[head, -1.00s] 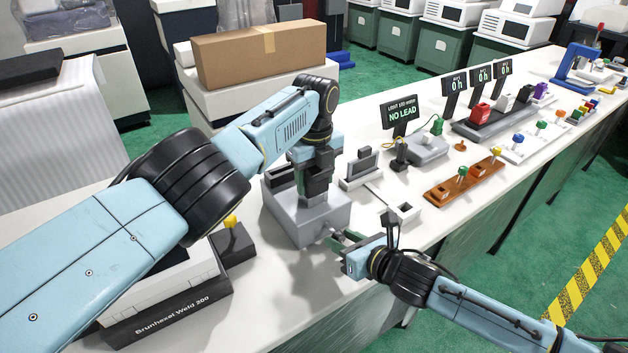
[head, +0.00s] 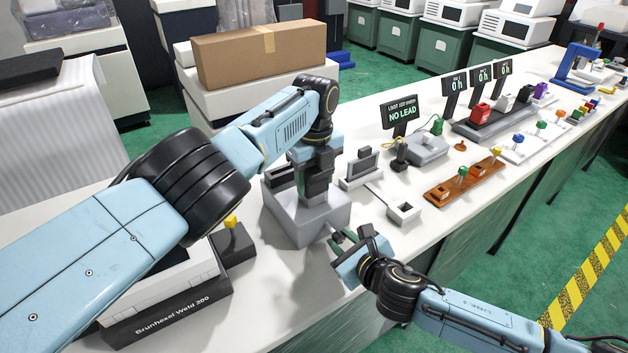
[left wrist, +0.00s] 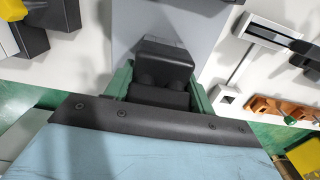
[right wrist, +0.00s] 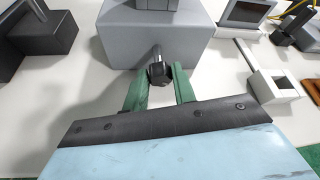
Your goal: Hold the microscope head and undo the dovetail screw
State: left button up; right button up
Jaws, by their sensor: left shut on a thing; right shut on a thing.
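The dark microscope head (head: 318,183) sits above a grey block-shaped base (head: 308,230) on the bench. My left gripper (left wrist: 160,84) comes down from above, its green fingers on either side of the dark microscope head (left wrist: 164,62), and is shut on it. The dovetail screw (right wrist: 158,72) is a black knob on a short metal shaft, sticking out of the front of the grey base (right wrist: 180,32). My right gripper (right wrist: 157,82) is shut on this knob from the front, one green finger at each side. In the head view, my right gripper (head: 340,240) hides the knob.
A black box with a yellow knob (head: 231,222) stands left of the base. A small white square socket (head: 404,212) and an orange-brown tray (head: 464,184) lie to the right. A display reading NO LEAD (head: 402,112) stands behind. The bench's front edge is close to my right arm.

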jog(key=shift+f+n+t+h, duration=0.1)
jog(key=shift+n+t+h, duration=0.55)
jog(key=shift+n, duration=0.55)
jog(key=o, duration=1)
jog(key=shift+c, duration=0.2)
jog(key=shift+s, duration=0.1)
jog(key=shift+s+d, duration=0.55)
jog(key=shift+s, duration=0.25)
jog(key=shift+s+d, duration=0.55)
jog(key=shift+s, duration=0.25)
